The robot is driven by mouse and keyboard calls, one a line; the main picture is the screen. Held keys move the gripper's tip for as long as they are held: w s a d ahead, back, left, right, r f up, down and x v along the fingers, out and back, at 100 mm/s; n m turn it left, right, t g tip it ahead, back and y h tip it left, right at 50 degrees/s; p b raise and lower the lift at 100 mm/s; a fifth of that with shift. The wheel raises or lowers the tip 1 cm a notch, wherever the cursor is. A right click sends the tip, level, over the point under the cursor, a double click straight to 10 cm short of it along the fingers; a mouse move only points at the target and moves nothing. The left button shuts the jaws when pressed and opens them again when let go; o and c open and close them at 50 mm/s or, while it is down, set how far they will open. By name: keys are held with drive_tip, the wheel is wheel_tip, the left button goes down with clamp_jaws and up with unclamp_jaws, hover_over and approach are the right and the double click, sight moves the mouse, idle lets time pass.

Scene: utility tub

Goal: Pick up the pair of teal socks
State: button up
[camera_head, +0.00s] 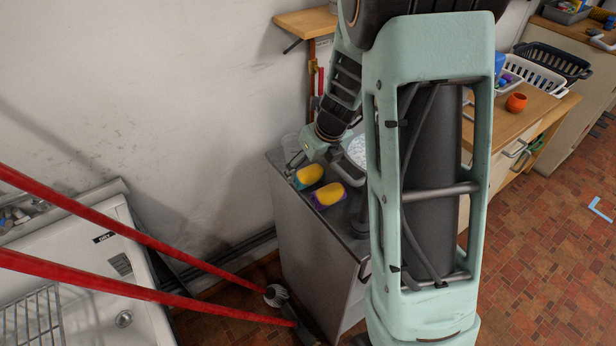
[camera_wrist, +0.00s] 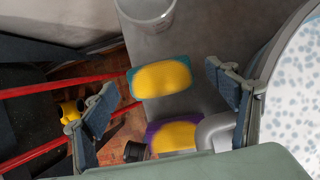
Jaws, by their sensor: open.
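A rounded teal bundle with a large yellow patch on top (camera_head: 309,174) lies near the left edge of the grey counter (camera_head: 345,225); its teal colour fits the pair of teal socks. In the wrist view the teal bundle (camera_wrist: 160,79) lies between my spread fingers, nearer the top of the picture. My gripper (camera_wrist: 162,103) is open and empty above it, apart from it as far as I can see. In the head view my gripper (camera_head: 305,158) hangs at the bundle's far side, partly hidden by its own links.
A similar purple-and-yellow bundle (camera_head: 328,195) lies close by, beside a grey curved spout (camera_wrist: 217,131). A clear cup (camera_wrist: 146,9) stands beyond, and a basin with speckled contents (camera_wrist: 300,95) is to the right. Red bars (camera_head: 130,291) cross at the left, near a white sink (camera_head: 115,285).

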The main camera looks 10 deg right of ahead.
sight(308, 168)
drive_tip(key=x, duration=0.3)
drive_tip(key=shift+s+r, duration=0.1)
drive_tip(key=c, duration=1.2)
wheel_tip(308, 168, up, 10)
drive_tip(key=p, duration=0.3)
drive_tip(key=shift+c, duration=0.2)
